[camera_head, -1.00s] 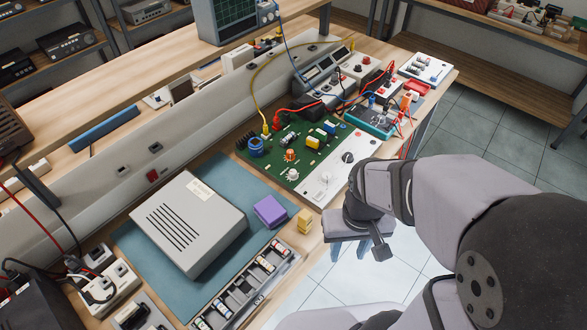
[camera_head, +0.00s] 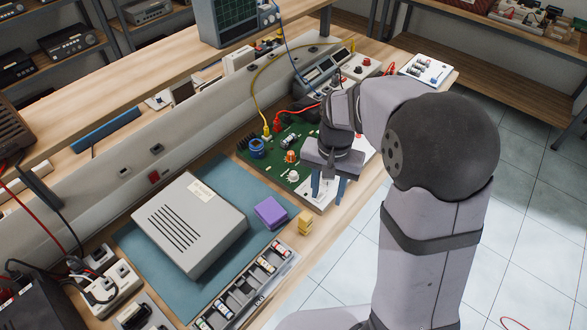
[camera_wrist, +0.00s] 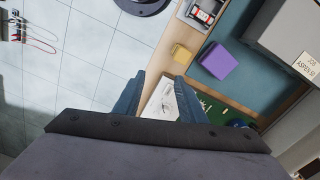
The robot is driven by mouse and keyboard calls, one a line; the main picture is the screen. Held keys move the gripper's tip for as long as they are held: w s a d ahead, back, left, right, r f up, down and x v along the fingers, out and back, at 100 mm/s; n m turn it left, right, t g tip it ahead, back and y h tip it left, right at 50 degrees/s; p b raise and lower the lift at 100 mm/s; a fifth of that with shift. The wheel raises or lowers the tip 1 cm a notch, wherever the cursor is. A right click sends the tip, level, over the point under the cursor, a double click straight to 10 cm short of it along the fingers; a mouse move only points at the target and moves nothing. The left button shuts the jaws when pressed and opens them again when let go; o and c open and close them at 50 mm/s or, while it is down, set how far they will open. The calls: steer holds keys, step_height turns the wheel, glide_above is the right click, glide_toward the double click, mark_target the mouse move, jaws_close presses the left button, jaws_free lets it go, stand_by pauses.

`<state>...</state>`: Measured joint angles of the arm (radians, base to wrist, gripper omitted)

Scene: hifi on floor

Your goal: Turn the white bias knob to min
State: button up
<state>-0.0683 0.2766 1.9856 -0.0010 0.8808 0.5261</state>
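A white knob (camera_head: 293,175) stands on the green circuit board (camera_head: 266,166), near its front edge, beside an orange knob (camera_head: 291,156). I cannot read any label or setting. My gripper (camera_head: 328,188) points down over the white panel (camera_head: 318,200) at the board's right side, to the right of the white knob. My gripper hides much of the panel.
A grey box (camera_head: 188,225) lies on the blue mat (camera_head: 140,262) at left. Wired instruments (camera_head: 322,75) stand behind my arm.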

steer(key=w+a+f+m, duration=0.1)
steer(key=w+a+m, duration=0.25)
steer(key=w, duration=0.65)
steer(key=m+p, duration=0.1)
steer(key=m, duration=0.3)
glide_toward(294, 173)
steer(key=shift+s+d+f, duration=0.2)
steer(key=shift+s+f, duration=0.15)
steer(key=shift+s, duration=0.15)
steer(key=shift+w+a+f+m, duration=0.25)
steer(key=shift+w+a, duration=0.05)
steer(key=shift+w, duration=0.2)
steer(key=shift+f+p, duration=1.45)
steer(key=shift+f, duration=2.2)
steer(key=shift+c, duration=0.2)
jaws_close()
